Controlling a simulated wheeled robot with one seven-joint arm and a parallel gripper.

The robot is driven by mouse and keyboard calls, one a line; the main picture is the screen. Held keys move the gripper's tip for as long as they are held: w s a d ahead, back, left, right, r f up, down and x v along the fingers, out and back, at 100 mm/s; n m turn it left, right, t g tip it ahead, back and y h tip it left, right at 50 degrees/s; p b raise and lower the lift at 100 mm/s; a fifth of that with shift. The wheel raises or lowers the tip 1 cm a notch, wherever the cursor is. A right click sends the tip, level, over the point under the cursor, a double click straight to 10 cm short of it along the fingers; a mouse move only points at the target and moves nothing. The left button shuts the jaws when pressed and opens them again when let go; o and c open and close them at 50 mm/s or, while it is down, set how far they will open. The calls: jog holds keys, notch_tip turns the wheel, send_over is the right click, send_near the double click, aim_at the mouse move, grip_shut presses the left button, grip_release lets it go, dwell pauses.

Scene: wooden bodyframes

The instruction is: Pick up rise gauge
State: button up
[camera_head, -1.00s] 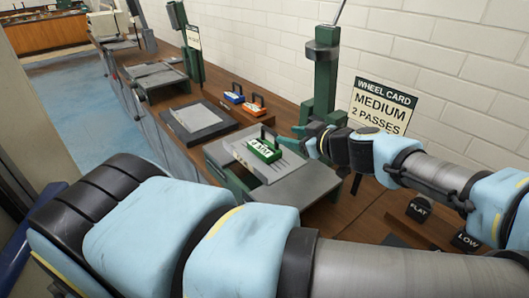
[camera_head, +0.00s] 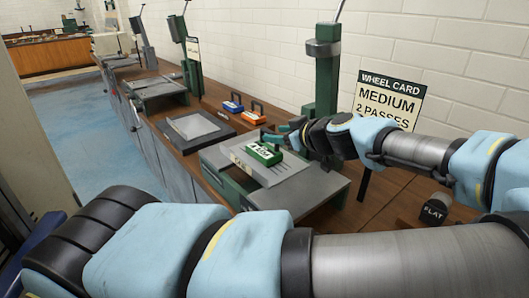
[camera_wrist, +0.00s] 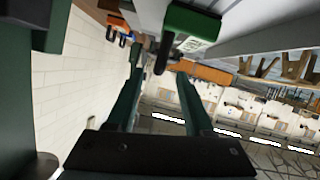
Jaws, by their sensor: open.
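A green block gauge (camera_head: 264,153) with a white lettered label and a dark upright handle sits on the grey machine table (camera_head: 300,168); its lettering is too small to read surely. Its label also shows at the top of the wrist view (camera_wrist: 192,44). My gripper (camera_head: 268,136) is at the handle's height, just behind the block. In the wrist view my gripper (camera_wrist: 160,76) has its two teal fingers apart, with the dark handle (camera_wrist: 162,54) just beyond and between the tips. I cannot tell whether the handle is inside the jaws. Nothing is held.
A blue block (camera_head: 233,104) and an orange block (camera_head: 254,117), both with handles, stand farther back on the wooden bench. A green column (camera_head: 322,80) rises behind my gripper. A wheel card sign (camera_head: 389,100) stands to the right, and a dark "FLAT" piece (camera_head: 434,211) lies nearer.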

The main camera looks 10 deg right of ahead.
aim_at(271, 131)
jog(key=shift+p+x, duration=0.5)
jog(key=shift+x, duration=1.45)
jog(key=shift+d, duration=0.2)
jog(key=shift+c, duration=0.3)
grip_shut()
